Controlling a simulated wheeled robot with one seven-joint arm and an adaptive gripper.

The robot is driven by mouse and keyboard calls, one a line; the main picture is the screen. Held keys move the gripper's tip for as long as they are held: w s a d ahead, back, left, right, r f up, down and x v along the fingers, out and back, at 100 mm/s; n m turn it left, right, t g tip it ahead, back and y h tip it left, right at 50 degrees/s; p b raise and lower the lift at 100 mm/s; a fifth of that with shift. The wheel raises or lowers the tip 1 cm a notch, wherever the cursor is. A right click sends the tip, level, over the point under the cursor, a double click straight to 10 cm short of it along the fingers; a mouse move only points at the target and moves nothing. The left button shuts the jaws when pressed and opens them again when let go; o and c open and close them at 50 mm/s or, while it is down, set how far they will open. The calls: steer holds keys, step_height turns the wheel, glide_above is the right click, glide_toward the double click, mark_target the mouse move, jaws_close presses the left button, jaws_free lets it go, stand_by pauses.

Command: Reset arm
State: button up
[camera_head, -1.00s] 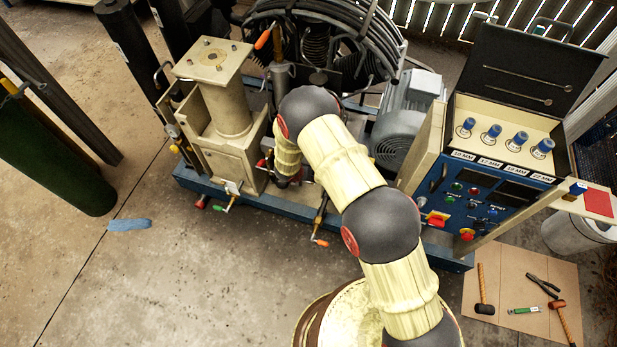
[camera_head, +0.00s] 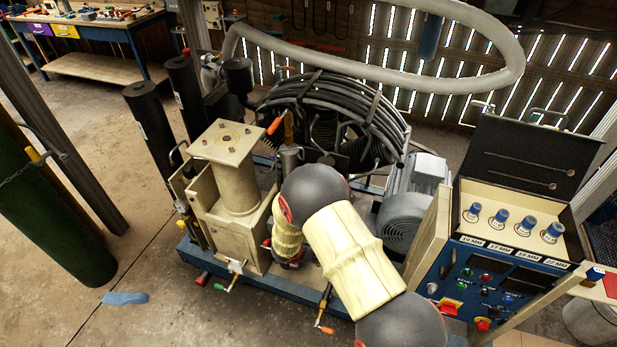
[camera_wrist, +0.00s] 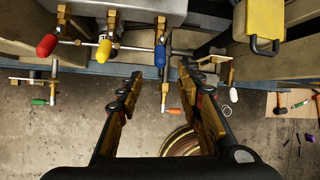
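The air compressor (camera_head: 240,195) has a cream cylinder block, black hoses (camera_head: 340,105) and a grey motor. In the wrist view, valve handles in red (camera_wrist: 47,46), yellow (camera_wrist: 104,50) and blue (camera_wrist: 160,56) lie ahead of the fingers, with no finger seen gripping them.
A control panel (camera_head: 490,290) with blue-topped knobs stands at the right. A green gas cylinder (camera_head: 50,210) and a blue cloth-like piece (camera_head: 126,298) are at the left. A workbench (camera_head: 95,30) stands at the back left. The floor at the left is mostly open.

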steer(key=s+d+m+g+h, duration=0.1)
steer(key=s+d+m+h, duration=0.1)
steer(key=s+d+m, duration=0.35)
steer(key=s+d+r+m+y, duration=0.1)
steer(key=s+d+r+m, duration=0.3)
steer(key=r, duration=1.2)
steer(key=s+d+r+m+t+y+b, duration=0.1)
steer(key=s+d+r+m, duration=0.4)
steer(key=s+r+m, duration=0.7)
steer(key=s+d+r+m+y, duration=0.2)
steer(key=s+d+r+m, duration=0.3)
steer(key=r, duration=1.5)
steer(key=s+m, duration=0.4)
steer(key=m, duration=0.3)
steer(key=shift+r+t+y, duration=0.25)
steer(key=shift+t+y, duration=0.15)
steer(key=shift+d, duration=0.15)
